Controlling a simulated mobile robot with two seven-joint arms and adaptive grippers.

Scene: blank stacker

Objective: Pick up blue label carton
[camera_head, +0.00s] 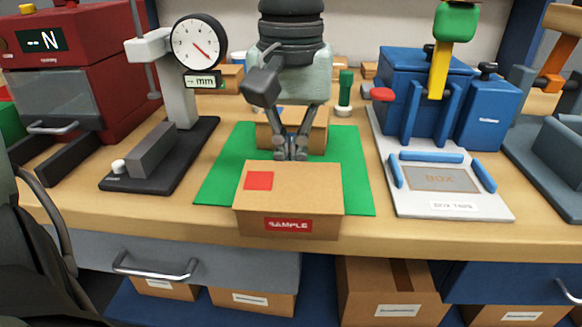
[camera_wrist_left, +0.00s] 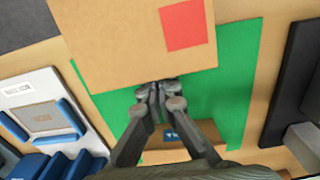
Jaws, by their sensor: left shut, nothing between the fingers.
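The blue label carton (camera_head: 317,138) stands on the green mat (camera_head: 222,178), partly hidden behind my left gripper. A bit of its blue label shows on top, and the label (camera_wrist_left: 171,134) shows between the finger links in the left wrist view. My left gripper (camera_head: 291,154) is shut and empty, its fingertips pointing down between this carton and a red label carton (camera_head: 290,205). The red label carton, marked SAMPLE, stands at the mat's front edge. In the wrist view the closed fingertips (camera_wrist_left: 160,98) are beside its edge; contact cannot be told. My right gripper is out of view.
A dial gauge stand (camera_head: 190,100) stands left of the mat, with a red force tester (camera_head: 75,70) beyond it. A blue box taping machine (camera_head: 430,100) stands to the right. A green-topped stamp (camera_head: 345,90) stands behind the mat. Cartons sit below the bench.

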